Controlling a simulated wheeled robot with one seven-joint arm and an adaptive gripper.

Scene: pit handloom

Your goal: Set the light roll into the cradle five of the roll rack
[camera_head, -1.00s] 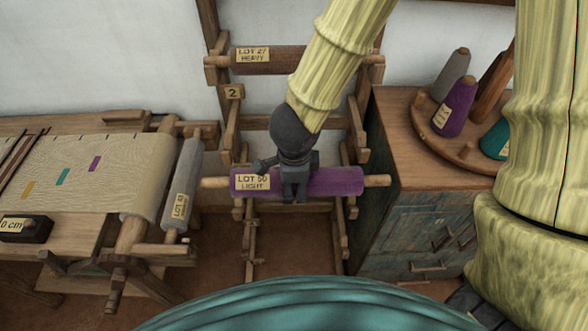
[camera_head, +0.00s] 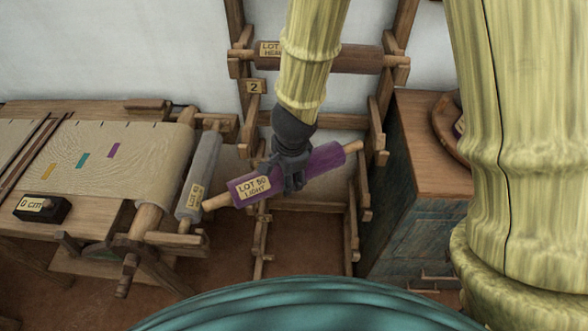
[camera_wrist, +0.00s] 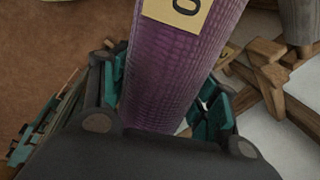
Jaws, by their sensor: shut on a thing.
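The light roll (camera_head: 322,160) is purple with wooden end pegs and a tag reading "LOT 50 LIGHT". My gripper (camera_head: 288,180) is shut around its middle and holds it in the air in front of the roll rack (camera_head: 379,110). The roll is tilted, its left end lower and its right end higher. In the wrist view the purple roll (camera_wrist: 175,65) lies between my teal finger pads (camera_wrist: 160,100). The rack has wooden cradles at several heights; a tag "2" (camera_head: 255,87) marks one level. No tag "five" can be read.
A heavy roll (camera_head: 345,58) lies in the rack's upper cradle. At the left stands the loom (camera_head: 100,160) with a grey roll (camera_head: 199,170) close to the held roll's left peg. A cabinet (camera_head: 415,200) stands right of the rack. Floor (camera_head: 305,235) shows below the rack.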

